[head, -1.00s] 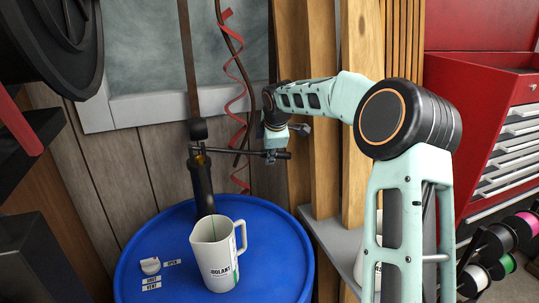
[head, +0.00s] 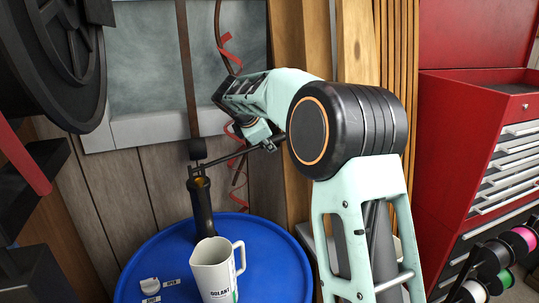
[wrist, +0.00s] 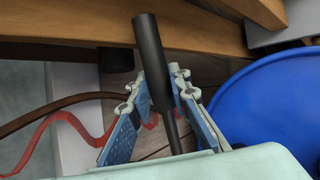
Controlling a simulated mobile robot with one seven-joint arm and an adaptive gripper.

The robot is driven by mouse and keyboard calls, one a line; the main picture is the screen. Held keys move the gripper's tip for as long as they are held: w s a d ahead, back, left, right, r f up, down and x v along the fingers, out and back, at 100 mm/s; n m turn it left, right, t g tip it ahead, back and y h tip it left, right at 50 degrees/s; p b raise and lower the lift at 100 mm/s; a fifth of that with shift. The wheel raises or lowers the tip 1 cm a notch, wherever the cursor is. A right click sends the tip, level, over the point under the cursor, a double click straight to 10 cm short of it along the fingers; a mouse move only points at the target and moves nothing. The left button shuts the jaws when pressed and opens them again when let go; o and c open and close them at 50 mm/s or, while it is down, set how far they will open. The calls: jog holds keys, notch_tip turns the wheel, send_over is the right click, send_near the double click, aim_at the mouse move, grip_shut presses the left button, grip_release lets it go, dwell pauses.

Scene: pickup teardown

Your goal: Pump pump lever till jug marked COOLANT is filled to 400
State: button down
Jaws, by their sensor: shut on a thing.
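The black pump (head: 202,205) stands upright on the blue drum. Its pump lever (head: 228,160) runs from the pump top up and to the right into my gripper (head: 266,143). In the wrist view the lever's black grip (wrist: 152,62) lies between the two blue fingers of my gripper (wrist: 163,88), which is shut on it. The white jug (head: 212,268) stands on the drum in front of the pump, its handle to the right.
The blue drum (head: 275,265) also fills the right of the wrist view. A small pale knob (head: 149,285) with label plates is left of the jug. Wooden posts (head: 357,50) stand behind my arm. A red coiled hose (head: 232,60) hangs behind the lever. A red tool cabinet (head: 465,150) is at right.

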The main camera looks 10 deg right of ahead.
jog(key=r+h, duration=0.1)
jog(key=r, duration=0.1)
jog(key=a+r+h+p, duration=0.1)
jog(key=r, duration=0.1)
jog(key=a+r+n+t, duration=0.1)
jog(key=r, duration=0.1)
jog(key=shift+s+a+r+h, duration=0.2)
jog(key=shift+a+r+h, duration=0.05)
jog(key=shift+r+h, duration=0.15)
jog(key=c, duration=2)
grip_release()
jog(key=shift+a+r, duration=0.1)
jog(key=shift+o, duration=1.2)
jog(key=shift+f, duration=0.2)
jog(key=v, duration=1.2)
jog(key=shift+s, duration=0.1)
